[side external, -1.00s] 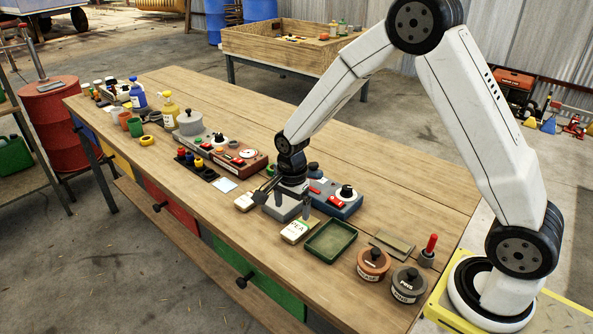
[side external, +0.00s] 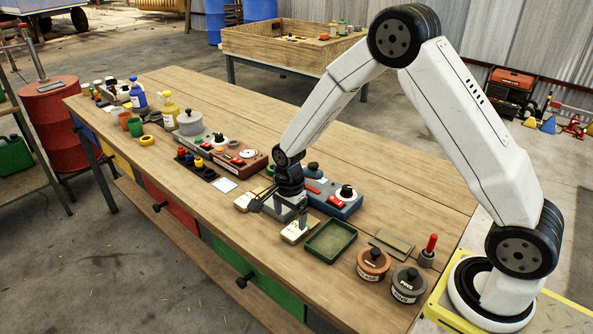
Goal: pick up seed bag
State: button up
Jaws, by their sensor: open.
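A small white seed bag (side external: 294,234) lies on the workbench (side external: 228,128), just left of a green tray. The front finger of my gripper (side external: 280,212) hangs over it and hides most of its lettering. A second white packet (side external: 241,203) lies a little farther back and left, close to the other finger. My gripper points down with its fingers spread apart and nothing seen between them. I cannot tell whether the finger touches the seed bag. The bench directly under the palm is hidden.
The empty green tray (side external: 331,242) stands right of the seed bag. A blue control box (side external: 338,201) stands close behind my gripper. Two lidded pots, brown (side external: 373,266) and grey (side external: 408,285), stand at the right. A light card (side external: 223,185) lies to the left.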

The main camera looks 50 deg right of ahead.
aim_at(291, 231)
jog(key=shift+s+f, duration=0.15)
jog(key=shift+f, duration=2.4)
jog(key=c, duration=1.2)
jog(key=shift+o, duration=0.2)
jog(key=shift+r, duration=0.2)
jog(key=shift+r, duration=0.8)
jog(key=s+r, duration=1.1)
jog(key=s, duration=0.3)
